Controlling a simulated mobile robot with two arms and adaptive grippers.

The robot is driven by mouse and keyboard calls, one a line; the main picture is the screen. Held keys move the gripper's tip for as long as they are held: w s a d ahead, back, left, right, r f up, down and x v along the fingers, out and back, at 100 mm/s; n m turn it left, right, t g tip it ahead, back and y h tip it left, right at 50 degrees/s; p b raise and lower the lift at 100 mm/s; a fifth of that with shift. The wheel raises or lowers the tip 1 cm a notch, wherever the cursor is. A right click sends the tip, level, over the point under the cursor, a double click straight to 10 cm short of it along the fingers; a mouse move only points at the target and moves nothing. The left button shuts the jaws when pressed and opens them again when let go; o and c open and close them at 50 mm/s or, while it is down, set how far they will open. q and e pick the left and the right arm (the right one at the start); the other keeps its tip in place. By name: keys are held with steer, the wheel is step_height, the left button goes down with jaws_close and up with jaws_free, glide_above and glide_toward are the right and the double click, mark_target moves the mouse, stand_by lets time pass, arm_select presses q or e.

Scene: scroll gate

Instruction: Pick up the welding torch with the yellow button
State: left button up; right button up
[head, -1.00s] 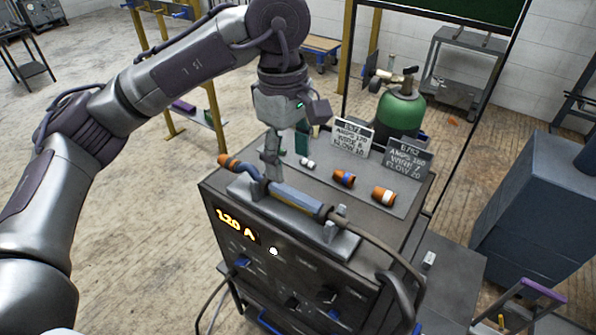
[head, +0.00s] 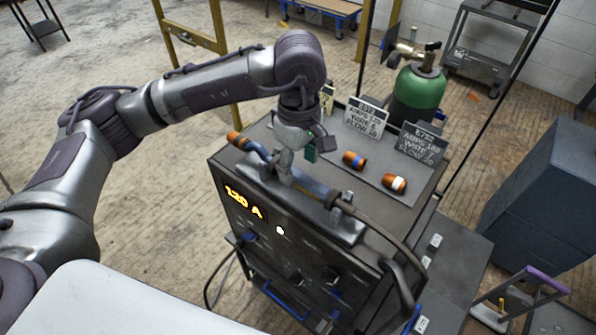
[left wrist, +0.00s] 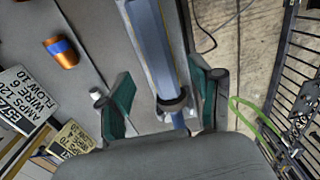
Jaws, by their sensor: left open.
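A welding torch (head: 315,187) with a blue handle and orange tip lies on a grey rest on top of the dark welding machine (head: 290,225). Its cable runs off the right end. I cannot make out a yellow button. My left gripper (head: 284,170) is at the torch handle, pointing down. In the left wrist view the open left gripper (left wrist: 160,72) has its green-padded fingers on either side of the blue torch handle (left wrist: 153,40), with gaps visible. Contact is hard to judge. My right gripper is not in view.
Two orange nozzles with blue (head: 354,160) and white (head: 394,183) bands lie on the machine top. Label cards (head: 366,117) stand behind them. A green gas cylinder (head: 417,98) stands behind the machine. A blue-grey cabinet (head: 540,205) is at right.

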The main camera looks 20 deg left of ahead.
mark_target(298, 173)
arm_select(q)
step_height(298, 173, down, 2)
steer(key=shift+s+a+f+p, duration=0.1)
steer(key=shift+f+p, duration=0.05)
steer(key=shift+p, duration=0.3)
steer(key=shift+f, duration=0.55)
steer(key=c, duration=1)
jaws_close()
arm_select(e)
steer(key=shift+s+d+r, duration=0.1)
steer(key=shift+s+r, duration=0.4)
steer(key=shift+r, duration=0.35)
